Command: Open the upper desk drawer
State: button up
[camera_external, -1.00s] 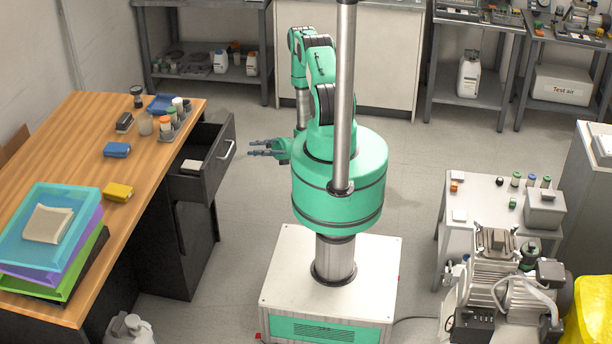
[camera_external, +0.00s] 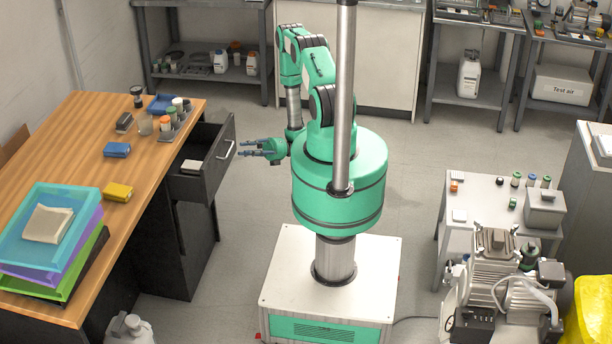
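The upper desk drawer (camera_external: 208,179) is pulled out from the right side of the wooden desk (camera_external: 75,150). A small pale item (camera_external: 191,166) lies inside it. Its light handle (camera_external: 226,149) is on the drawer's front panel. My gripper (camera_external: 241,149) is just right of the handle, fingers pointing left at it. The fingers look spread apart with nothing between them. A small gap seems to show between fingertips and handle.
On the desktop are stacked coloured trays (camera_external: 52,232), a yellow box (camera_external: 118,192), a blue box (camera_external: 117,149) and several small bottles. A white container (camera_external: 130,328) stands on the floor by the desk. The floor between desk and my base is clear.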

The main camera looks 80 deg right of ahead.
aim_at(231, 150)
jog(key=shift+b+x, duration=0.35)
jog(key=shift+x, duration=4)
grip_shut()
